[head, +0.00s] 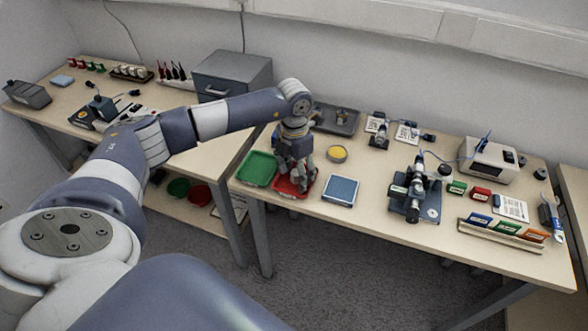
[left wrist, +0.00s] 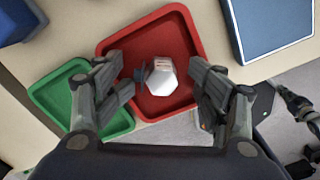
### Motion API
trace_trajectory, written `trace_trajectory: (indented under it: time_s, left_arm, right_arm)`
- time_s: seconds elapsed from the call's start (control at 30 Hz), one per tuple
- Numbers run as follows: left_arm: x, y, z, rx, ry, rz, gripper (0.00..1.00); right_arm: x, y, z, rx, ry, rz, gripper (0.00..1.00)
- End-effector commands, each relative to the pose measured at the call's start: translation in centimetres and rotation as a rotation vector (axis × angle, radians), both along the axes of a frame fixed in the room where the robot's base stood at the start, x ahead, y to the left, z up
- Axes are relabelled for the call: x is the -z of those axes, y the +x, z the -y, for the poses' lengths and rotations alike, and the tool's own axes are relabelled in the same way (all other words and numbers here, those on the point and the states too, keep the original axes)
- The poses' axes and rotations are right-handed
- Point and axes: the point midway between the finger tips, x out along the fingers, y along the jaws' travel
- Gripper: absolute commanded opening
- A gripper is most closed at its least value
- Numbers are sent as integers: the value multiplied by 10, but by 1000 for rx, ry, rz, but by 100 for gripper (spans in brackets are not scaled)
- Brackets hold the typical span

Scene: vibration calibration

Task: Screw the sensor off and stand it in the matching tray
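The sensor (left wrist: 162,78), a pale hexagonal body with a small dark blue part on its left side, is in the red tray (left wrist: 182,38) in the left wrist view. Whether it stands fully on the tray floor is hard to tell. My left gripper (left wrist: 166,88) is over the red tray, its fingers apart on either side of the sensor, with a gap to the body. In the head view the left gripper (head: 297,182) hides the sensor and part of the red tray (head: 286,189). The green tray (head: 257,169) is just left and looks empty. My right gripper is not in view.
A blue pad (head: 341,189) and a yellow-topped round dish (head: 337,154) lie right of the trays. A grey tray (head: 345,118) is behind. A dark instrument stand (head: 416,190) and a white box device (head: 488,159) stand farther right. The bench's front edge is close to the trays.

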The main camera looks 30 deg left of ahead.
Motion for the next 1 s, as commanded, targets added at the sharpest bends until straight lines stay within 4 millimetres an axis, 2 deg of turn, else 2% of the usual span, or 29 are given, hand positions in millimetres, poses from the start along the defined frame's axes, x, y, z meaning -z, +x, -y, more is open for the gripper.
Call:
trace_trajectory:
  time_s: [0.03, 0.23, 0.83, 1.0]
  left_arm:
    - [8, -4, -1, 1, 6, -14, 57]
    - [8, -5, -3, -1, 11, -13, 57]
    - [3, -3, -4, -2, 11, -8, 57]
    - [-4, -3, -4, -2, 11, -7, 57]
  right_arm:
    - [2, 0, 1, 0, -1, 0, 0]
    - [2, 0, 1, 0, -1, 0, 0]
    - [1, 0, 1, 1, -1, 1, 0]
    - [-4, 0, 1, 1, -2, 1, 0]
